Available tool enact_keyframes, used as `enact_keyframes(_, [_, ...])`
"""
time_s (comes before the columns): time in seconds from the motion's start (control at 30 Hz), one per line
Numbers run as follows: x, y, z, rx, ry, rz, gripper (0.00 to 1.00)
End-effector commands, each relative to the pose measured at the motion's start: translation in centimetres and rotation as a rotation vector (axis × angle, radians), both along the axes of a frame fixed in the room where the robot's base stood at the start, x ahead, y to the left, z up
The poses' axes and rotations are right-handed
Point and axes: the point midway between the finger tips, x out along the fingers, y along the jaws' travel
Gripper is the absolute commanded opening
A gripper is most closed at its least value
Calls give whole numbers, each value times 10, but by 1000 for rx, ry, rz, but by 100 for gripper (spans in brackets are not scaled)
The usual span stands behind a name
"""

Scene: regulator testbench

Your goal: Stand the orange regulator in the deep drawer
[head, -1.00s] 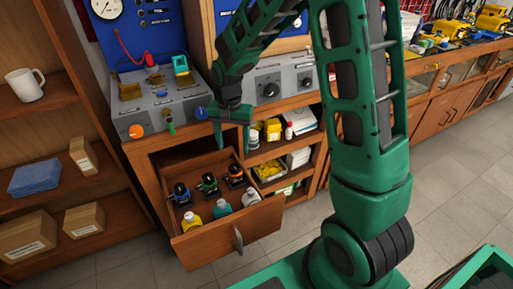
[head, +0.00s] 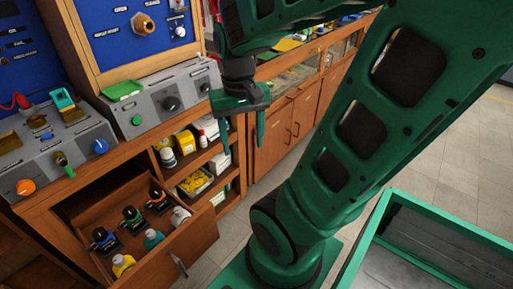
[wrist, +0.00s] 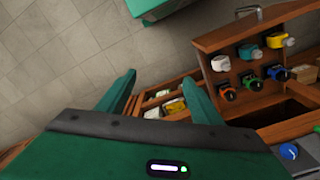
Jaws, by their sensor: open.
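The orange regulator (head: 158,201), a black body with an orange top, is inside the open deep drawer (head: 187,240). In the head view it appears upright at the right end of a row with a green-topped (head: 132,217) and a blue-topped regulator (head: 103,240). In the wrist view the orange regulator (wrist: 227,93) lies in the drawer (wrist: 213,42), right of my fingers. My gripper (head: 244,142) is open and empty, pointing down, to the right of the drawer and apart from it. Its two fingers also show in the wrist view (wrist: 158,78).
A yellow bottle (head: 122,264), a teal bottle (head: 152,238) and a white bottle (head: 180,215) stand along the drawer's front. Shelves beside the drawer hold a tray of yellow items (head: 195,183). A green-rimmed bin (head: 440,225) is at the lower right. Floor is clear between.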

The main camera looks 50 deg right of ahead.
Motion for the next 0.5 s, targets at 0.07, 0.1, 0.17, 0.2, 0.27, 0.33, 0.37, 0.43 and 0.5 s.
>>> enact_keyframes(0.07, [-24, -2, 2, 15, -6, 4, 60])
enact_keyframes(0.1, [-33, -2, 2, 22, -7, 10, 60])
enact_keyframes(0.17, [-43, -2, 2, 30, -8, 17, 60])
enact_keyframes(0.2, [-49, -2, 2, 35, -9, 20, 60])
enact_keyframes(0.27, [-54, -1, 1, 39, -8, 24, 60])
enact_keyframes(0.33, [-56, -1, 1, 41, -8, 26, 60])
enact_keyframes(0.37, [-57, -1, 1, 42, -9, 27, 60])
enact_keyframes(0.43, [-57, -1, 1, 42, -9, 27, 60])
enact_keyframes(0.5, [-57, -1, 1, 41, -8, 27, 60])
